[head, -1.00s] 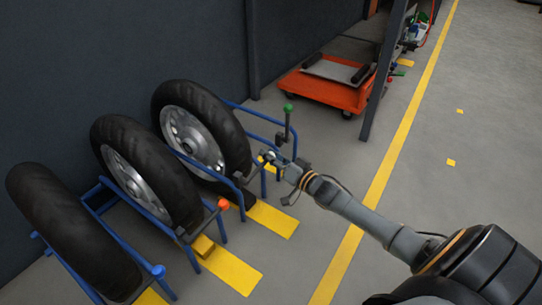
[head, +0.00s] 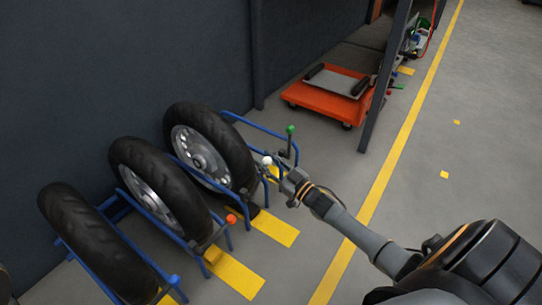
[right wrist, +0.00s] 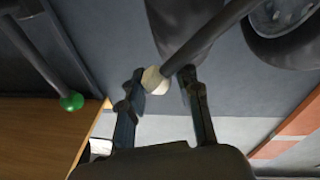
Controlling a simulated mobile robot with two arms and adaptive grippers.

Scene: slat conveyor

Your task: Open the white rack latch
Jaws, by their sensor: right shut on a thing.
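The white rack latch (head: 267,161) is a dark lever with a white ball knob, at the front of the blue rack by the farthest wheel. My right gripper (head: 276,172) is at the knob. In the right wrist view the white knob (right wrist: 155,81) is between the two fingertips of my right gripper (right wrist: 163,85), and its dark rod runs to the upper right. The gripper is shut on it. In the head view the lever's lower part is small and partly hidden. My left gripper is not in view.
A green-knobbed lever (head: 290,130) stands just behind the white one. It also shows in the right wrist view (right wrist: 72,101). A red-orange knob (head: 231,218) and a blue knob (head: 174,280) are nearer. An orange cart (head: 322,103) stands behind. Floor to the right is clear.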

